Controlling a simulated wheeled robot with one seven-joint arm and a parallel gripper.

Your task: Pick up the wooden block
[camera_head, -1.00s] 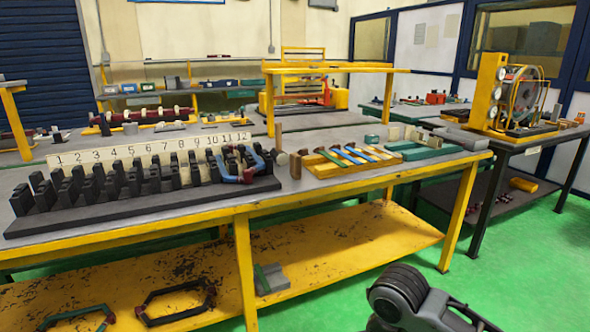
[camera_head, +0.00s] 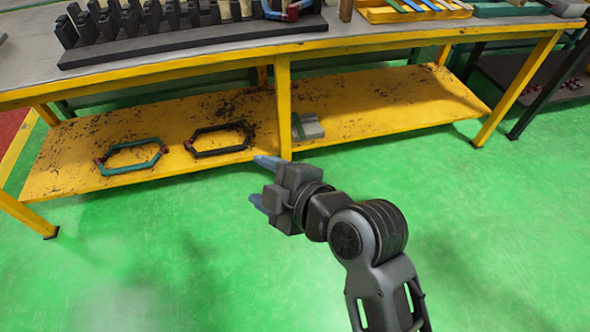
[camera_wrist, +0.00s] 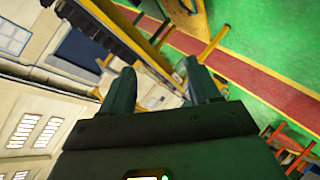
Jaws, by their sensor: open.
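A small brown upright block (camera_head: 346,10), which looks like the wooden block, stands on the workbench top (camera_head: 200,67) at the upper edge of the head view, cut off at its top. It is just right of a blue and red coil piece (camera_head: 289,10). My gripper (camera_head: 262,182) is open and empty, in front of the bench and well away from the block. Its blue fingertips point left in the head view. In the wrist view my gripper (camera_wrist: 160,78) shows two spread fingers with nothing between them. I cannot make out the block there.
A black slotted rack (camera_head: 190,40) stands on the bench left of the block; a yellow tray (camera_head: 415,14) with tools is on its right. The yellow lower shelf (camera_head: 380,110) holds two hexagonal coils (camera_head: 221,140) and a grey-green piece (camera_head: 307,126). The green floor in front is clear.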

